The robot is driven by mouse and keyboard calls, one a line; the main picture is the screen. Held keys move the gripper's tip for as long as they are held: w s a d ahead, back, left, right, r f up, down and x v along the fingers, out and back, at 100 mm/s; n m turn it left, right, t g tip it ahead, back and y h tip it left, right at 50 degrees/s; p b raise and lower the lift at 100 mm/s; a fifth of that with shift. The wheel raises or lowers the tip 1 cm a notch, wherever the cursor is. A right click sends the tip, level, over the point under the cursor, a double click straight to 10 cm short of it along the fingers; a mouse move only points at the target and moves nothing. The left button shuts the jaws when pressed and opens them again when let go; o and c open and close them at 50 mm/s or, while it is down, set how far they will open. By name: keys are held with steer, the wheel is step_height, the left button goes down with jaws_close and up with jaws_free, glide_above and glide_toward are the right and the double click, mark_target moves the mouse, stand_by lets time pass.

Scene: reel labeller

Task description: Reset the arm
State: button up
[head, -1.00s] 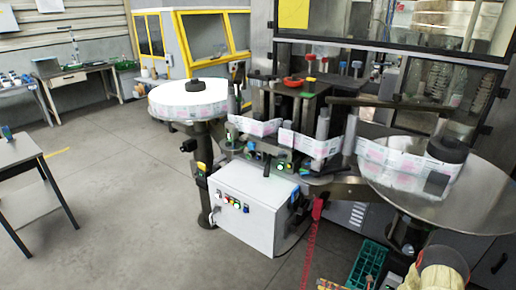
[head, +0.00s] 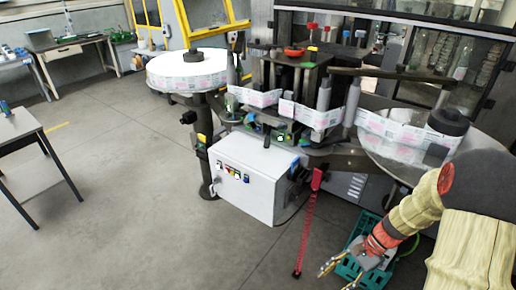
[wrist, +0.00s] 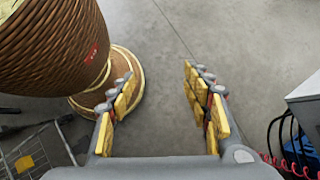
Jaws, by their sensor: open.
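My gripper (head: 336,272) is low at the bottom right of the head view, in front of the green crate. My arm, in a cream sleeve, reaches down to it from the right edge. In the wrist view my gripper (wrist: 158,85) has its two yellow-padded fingers wide apart. Only bare grey floor shows between them, so it is open and empty.
A green crate (head: 352,268) is on the floor by my gripper. A table (head: 28,150) stands far left. Floor between is clear.

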steer(key=s+a+r+n+t+h, duration=0.1)
steer(key=s+r+n+t+h, duration=0.1)
steer(key=r, duration=0.7)
steer(key=s+a+r+n+t+h, duration=0.2)
steer(key=s+r+n, duration=0.3)
steer(key=r, duration=0.5)
steer(key=s+a+r+n+t+h, duration=0.1)
steer(key=s+r+n+t+h, duration=0.2)
steer(key=r, duration=0.6)
steer(key=s+n+t, duration=0.1)
steer(key=n, duration=0.1)
steer(key=shift+a+r+n, duration=0.25)
steer(key=shift+a+n, duration=0.05)
steer(key=shift+n, duration=0.1)
